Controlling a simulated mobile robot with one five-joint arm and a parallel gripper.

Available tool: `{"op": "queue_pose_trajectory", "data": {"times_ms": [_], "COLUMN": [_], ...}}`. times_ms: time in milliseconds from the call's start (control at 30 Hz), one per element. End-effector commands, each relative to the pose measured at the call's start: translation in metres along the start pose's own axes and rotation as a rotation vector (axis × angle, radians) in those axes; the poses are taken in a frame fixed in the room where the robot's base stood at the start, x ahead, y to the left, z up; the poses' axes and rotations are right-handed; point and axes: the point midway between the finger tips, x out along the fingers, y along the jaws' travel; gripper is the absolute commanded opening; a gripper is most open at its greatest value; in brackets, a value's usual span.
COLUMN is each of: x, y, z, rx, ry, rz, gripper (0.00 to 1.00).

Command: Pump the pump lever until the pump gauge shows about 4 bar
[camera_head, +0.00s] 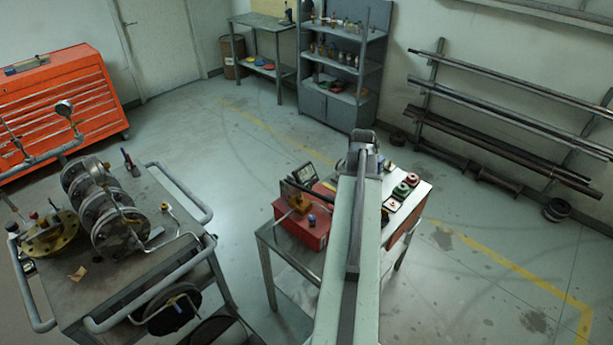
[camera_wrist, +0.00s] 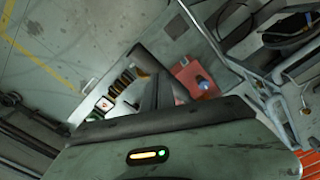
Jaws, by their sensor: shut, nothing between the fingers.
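A red pump box (camera_head: 303,228) stands on the small metal cart in the middle of the head view. It has a brass fitting on top, a blue cap and a thin grey rod that may be the pump lever (camera_head: 287,213). The box also shows in the wrist view (camera_wrist: 190,74), partly behind my gripper. No gauge dial on the pump can be read. My gripper (camera_head: 364,140) is at the far end of my arm, high to the right of the pump and apart from it. In the wrist view my gripper (camera_wrist: 158,80) is shut and empty.
A dark framed panel (camera_head: 302,175) stands behind the pump. Red and green handwheels (camera_head: 403,190) lie on the cart's right side. A pipe cart with flanged valves (camera_head: 110,205) stands at left. The floor between the carts and back shelf (camera_head: 345,60) is clear.

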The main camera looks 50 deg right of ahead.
Motion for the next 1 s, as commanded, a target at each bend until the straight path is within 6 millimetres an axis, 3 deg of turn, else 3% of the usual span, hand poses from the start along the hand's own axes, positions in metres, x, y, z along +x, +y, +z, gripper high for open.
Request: {"op": "queue_pose_trajectory", "data": {"times_ms": [467, 800, 1000], "x": [-0.003, -0.048, -0.051], "y": [0.000, 0.000, 0.000], "z": [0.000, 0.000, 0.000], "rx": [0.000, 0.000, 0.000], "ry": [0.000, 0.000, 0.000], "rz": [0.000, 0.000, 0.000], "gripper": [0.00, 0.00, 0.00]}}
